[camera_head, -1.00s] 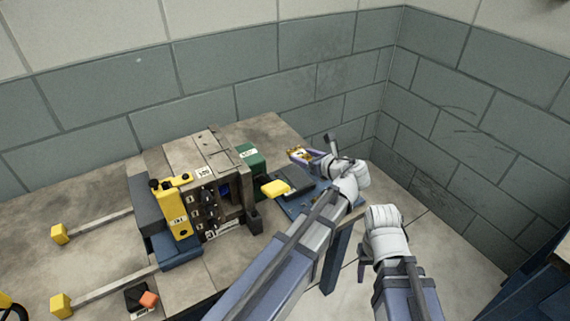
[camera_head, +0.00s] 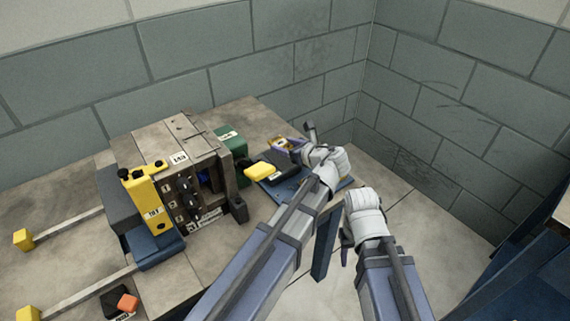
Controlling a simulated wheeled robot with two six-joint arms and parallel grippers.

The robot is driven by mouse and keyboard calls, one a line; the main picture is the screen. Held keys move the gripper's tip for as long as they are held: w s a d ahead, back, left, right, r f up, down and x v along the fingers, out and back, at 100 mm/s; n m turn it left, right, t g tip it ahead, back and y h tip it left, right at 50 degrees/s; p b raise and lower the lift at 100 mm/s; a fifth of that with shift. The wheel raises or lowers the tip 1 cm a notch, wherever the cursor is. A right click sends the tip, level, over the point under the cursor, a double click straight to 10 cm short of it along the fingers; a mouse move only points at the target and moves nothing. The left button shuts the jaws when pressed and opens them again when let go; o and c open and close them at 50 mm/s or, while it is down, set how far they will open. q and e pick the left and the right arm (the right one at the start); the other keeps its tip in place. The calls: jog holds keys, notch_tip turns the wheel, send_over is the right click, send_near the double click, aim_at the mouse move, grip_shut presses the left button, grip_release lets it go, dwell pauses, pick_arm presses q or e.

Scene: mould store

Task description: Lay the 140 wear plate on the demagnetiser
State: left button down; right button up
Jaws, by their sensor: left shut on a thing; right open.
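My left gripper (camera_head: 293,147) is shut on a small gold-brown plate (camera_head: 278,143) with a pale label too small to read; I take it for the 140 wear plate. It is held above the right end of the bench. Below and left of it, a dark flat block (camera_head: 284,178) with a yellow part (camera_head: 259,171) at its left stands on a blue base; it may be the demagnetiser. The gripper hides part of the space behind it. My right gripper (camera_head: 347,243) is open, low in front of the bench's right end, its fingers partly hidden.
A steel mould block (camera_head: 177,132) with a numbered label stands left of the dark block, with a yellow clamp-like piece (camera_head: 145,195) on its left side. A green box (camera_head: 231,140) stands behind. Two yellow-ended rails (camera_head: 70,223) reach left. Walls close in behind and right.

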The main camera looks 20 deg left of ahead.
aim_at(285, 162)
pick_arm(q)
jog(key=shift+f+b, duration=1.8)
jog(key=shift+f, duration=0.3)
jog(key=shift+f+b, duration=0.25)
jog(key=shift+b, duration=0.05)
jog(key=shift+c, duration=0.6)
grip_release()
jog(key=shift+r, duration=0.1)
